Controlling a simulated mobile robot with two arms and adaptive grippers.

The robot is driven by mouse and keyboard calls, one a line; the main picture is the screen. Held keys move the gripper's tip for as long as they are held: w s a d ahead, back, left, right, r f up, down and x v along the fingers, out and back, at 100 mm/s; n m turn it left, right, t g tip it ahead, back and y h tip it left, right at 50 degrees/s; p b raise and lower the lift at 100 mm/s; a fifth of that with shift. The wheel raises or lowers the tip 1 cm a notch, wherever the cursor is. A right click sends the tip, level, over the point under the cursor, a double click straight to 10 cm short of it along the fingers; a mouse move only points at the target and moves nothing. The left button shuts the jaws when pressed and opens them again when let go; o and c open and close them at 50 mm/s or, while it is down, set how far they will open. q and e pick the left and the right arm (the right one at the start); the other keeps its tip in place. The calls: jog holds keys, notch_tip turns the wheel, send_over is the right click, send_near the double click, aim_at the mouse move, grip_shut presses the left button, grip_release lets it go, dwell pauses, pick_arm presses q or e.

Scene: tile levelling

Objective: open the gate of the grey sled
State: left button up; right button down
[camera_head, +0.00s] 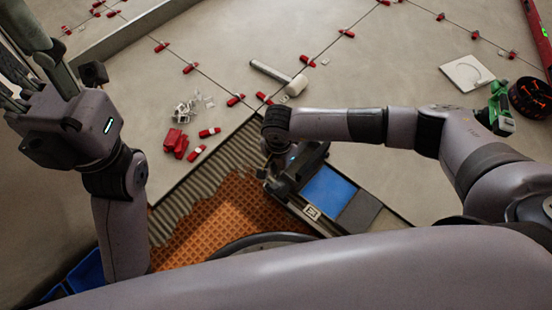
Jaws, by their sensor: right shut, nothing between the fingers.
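The grey sled (357,213), a low dark-grey body with a blue panel (328,190) on top, sits on the floor right of the orange mat. My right gripper (279,172) is at the sled's left end, mostly hidden under my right wrist. It is shut with nothing between its fingers. The gate cannot be made out clearly behind the gripper and wrist; I cannot tell whether they touch it. My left gripper (22,52) is raised at the far left, away from the sled, its fingers partly cut off by the frame edge.
An orange waffle mat (225,215) and ridged grey mortar (185,205) lie left of the sled. Red wedges (175,142), white clips (190,107) and a white-headed mallet (295,86) lie on the tiles. A white tile (467,73), a black-and-red roll (530,97) and a red level (541,35) are at right.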

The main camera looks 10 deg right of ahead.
jog(key=r, duration=0.1)
jog(key=s+a+r+p, duration=0.1)
jog(key=r, duration=0.2)
jog(key=shift+s+a+r+p, duration=0.2)
jog(key=shift+a+r+p, duration=0.1)
jog(key=shift+a+p, duration=0.1)
